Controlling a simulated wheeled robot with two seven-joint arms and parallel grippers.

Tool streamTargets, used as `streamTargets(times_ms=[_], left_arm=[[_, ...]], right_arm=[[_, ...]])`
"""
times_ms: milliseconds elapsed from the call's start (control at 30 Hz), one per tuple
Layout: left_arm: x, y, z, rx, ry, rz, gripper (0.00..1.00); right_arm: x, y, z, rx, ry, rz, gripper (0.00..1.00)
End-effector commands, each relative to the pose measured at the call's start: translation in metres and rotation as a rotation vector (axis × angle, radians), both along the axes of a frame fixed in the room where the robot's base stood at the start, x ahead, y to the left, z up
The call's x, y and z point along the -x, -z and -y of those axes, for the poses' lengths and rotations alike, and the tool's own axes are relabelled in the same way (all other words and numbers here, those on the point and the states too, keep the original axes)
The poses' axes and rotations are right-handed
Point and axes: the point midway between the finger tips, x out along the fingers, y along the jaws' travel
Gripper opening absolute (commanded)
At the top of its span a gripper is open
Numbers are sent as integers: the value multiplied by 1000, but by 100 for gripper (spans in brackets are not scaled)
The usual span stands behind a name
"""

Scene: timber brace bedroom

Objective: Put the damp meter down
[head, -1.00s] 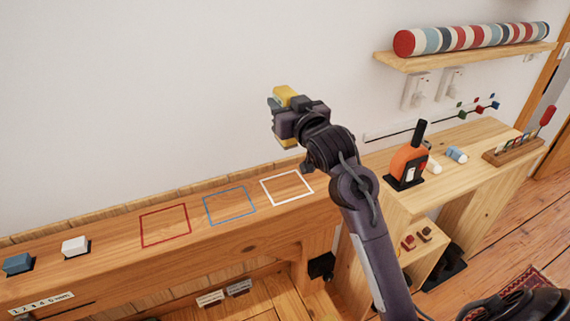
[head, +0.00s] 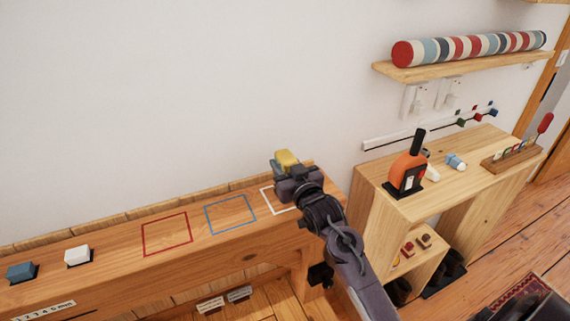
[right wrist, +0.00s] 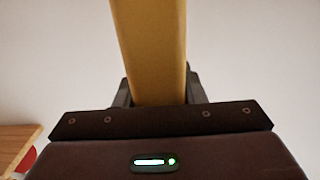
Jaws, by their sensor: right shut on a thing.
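The damp meter, a yellow body (head: 287,159) with a grey-blue part beside it, is in my right gripper (head: 284,168). The gripper is shut on it near the white outlined square (head: 268,203) on the timber ledge. My gripper and arm hide part of that square. I cannot tell whether the meter touches the ledge. In the right wrist view the yellow body (right wrist: 148,50) stands out between the jaws, with plain wall behind. My left gripper is not in view.
The timber ledge (head: 110,272) also bears a red outlined square (head: 166,252), a blue one (head: 230,229), and a white block (head: 77,255) and a blue block (head: 20,271). At right, an orange tool (head: 407,170) stands on a wooden unit (head: 385,203).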

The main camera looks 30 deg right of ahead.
Motion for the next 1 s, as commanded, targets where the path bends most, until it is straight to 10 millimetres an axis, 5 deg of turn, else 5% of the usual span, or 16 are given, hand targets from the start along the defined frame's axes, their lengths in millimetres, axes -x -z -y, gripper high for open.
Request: streamTargets(times_ms=[233, 267, 400, 767, 1000], left_arm=[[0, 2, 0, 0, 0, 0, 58], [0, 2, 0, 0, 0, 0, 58], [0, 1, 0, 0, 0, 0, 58], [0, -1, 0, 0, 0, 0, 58], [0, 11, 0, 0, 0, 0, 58]], right_arm=[[0, 3, 0, -1, 0, 1, 14], [0, 3, 0, -1, 0, 0, 39], [0, 3, 0, -1, 0, 0, 57], [0, -3, 0, -1, 0, 1, 58], [40, 4, -3, -1, -1, -3, 58]])
